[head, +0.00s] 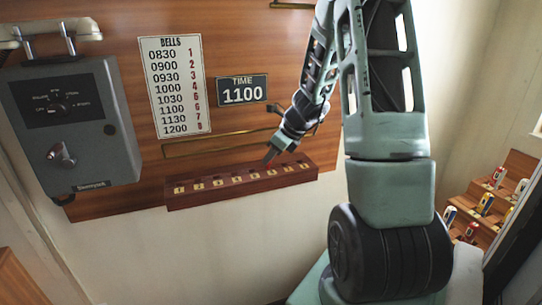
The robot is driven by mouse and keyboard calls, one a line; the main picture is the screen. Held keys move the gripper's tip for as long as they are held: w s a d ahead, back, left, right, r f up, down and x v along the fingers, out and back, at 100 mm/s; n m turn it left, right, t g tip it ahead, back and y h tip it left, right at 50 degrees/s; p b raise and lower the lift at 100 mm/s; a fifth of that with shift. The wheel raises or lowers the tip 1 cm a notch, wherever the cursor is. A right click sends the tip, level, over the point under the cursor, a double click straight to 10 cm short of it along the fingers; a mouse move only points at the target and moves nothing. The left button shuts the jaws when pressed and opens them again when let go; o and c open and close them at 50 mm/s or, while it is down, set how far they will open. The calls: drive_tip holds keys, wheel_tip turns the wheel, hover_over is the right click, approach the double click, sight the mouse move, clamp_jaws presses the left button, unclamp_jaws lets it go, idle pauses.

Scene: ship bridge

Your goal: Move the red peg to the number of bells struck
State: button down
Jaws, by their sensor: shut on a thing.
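My gripper (275,148) is shut on the red peg (269,156), of which only a small red tip shows below the fingers. They are at the right half of the dark red wooden peg board (172,201), which has a row of yellow numbers along it. I cannot tell whether the peg's tip is in a hole or just above one. The time sign (242,90) reads 1100. The bells chart (174,87) lists times from 0830 to 1200 beside red numbers 1 to 8; the row 1100 stands beside 6.
A grey control box (75,125) with knobs hangs on the wooden panel at left. A brass strip (205,146) runs above the peg board. Wooden steps (515,165) with small coloured items stand at far right.

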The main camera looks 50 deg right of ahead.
drive_tip(key=c, duration=1.2)
unclamp_jaws()
drive_tip(key=shift+c, duration=0.2)
